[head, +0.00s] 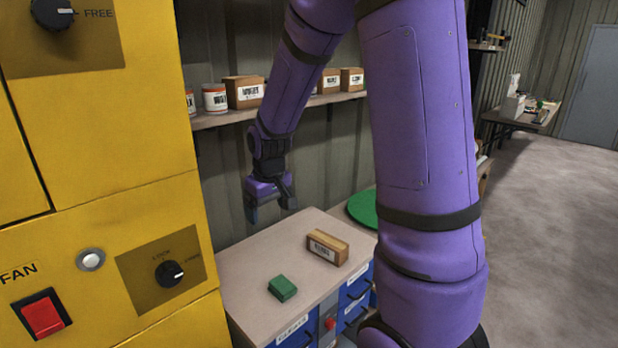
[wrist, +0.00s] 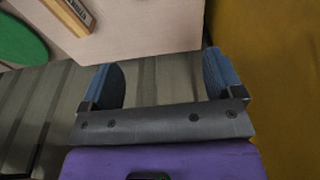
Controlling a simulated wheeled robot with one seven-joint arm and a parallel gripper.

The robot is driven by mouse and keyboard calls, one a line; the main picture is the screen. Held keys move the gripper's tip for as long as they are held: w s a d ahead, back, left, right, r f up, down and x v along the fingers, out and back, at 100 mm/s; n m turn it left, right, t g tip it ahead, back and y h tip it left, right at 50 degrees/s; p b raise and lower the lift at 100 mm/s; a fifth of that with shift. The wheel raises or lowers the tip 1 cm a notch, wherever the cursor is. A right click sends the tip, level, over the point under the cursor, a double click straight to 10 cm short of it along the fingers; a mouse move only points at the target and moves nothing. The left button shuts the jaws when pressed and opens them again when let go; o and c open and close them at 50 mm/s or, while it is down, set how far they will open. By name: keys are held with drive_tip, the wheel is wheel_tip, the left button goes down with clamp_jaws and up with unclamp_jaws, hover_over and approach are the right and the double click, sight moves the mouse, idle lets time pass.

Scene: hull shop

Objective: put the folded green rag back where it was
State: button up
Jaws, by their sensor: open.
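The folded green rag (head: 282,288) lies on the light top of a blue drawer cabinet (head: 252,268), near its front left part. My gripper (head: 268,208) is above and behind the cabinet's back edge, apart from the rag. In the wrist view my gripper (wrist: 164,85) shows its two blue fingers spread, with nothing between them. The rag is not visible in the wrist view.
A wooden block with a label (head: 327,246) lies behind and right of the rag. A green disc (head: 362,208) is beyond it. A yellow machine (head: 110,150) stands close on the left. A shelf (head: 226,118) with boxes and tins runs behind my arm.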

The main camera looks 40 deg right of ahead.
drive_tip(key=s+a+r+t, duration=0.1)
drive_tip(key=s+a+r, duration=0.2)
drive_tip(key=s+r, duration=0.6)
drive_tip(key=s+a+r+t, duration=0.2)
drive_tip(key=s+a+r, duration=0.2)
drive_tip(key=s+r, duration=0.5)
drive_tip(key=s, duration=0.5)
drive_tip(key=shift+a+r, duration=0.15)
drive_tip(key=shift+a, duration=0.15)
